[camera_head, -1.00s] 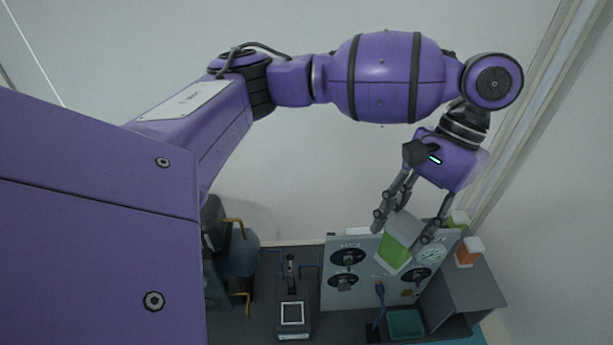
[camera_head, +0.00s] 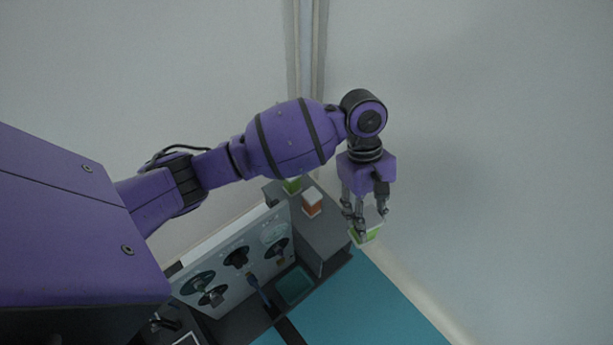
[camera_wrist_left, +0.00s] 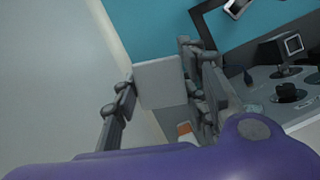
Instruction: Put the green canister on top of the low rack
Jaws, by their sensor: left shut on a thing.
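A green canister (camera_head: 368,234) with a pale lid is between the fingers of my left gripper (camera_head: 369,221), which is shut on it. In the head view it is held to the right of a low grey rack (camera_head: 325,236), apart from it. In the left wrist view the canister's pale grey lid (camera_wrist_left: 160,82) fills the space between the two fingers, and its green side is hidden. My right gripper is not in view.
An orange canister (camera_head: 312,203) with a white lid and another green one (camera_head: 292,186) stand on the rack top. A grey panel with round dials (camera_head: 237,257) is left of the rack. A teal table surface (camera_head: 365,300) lies clear in front.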

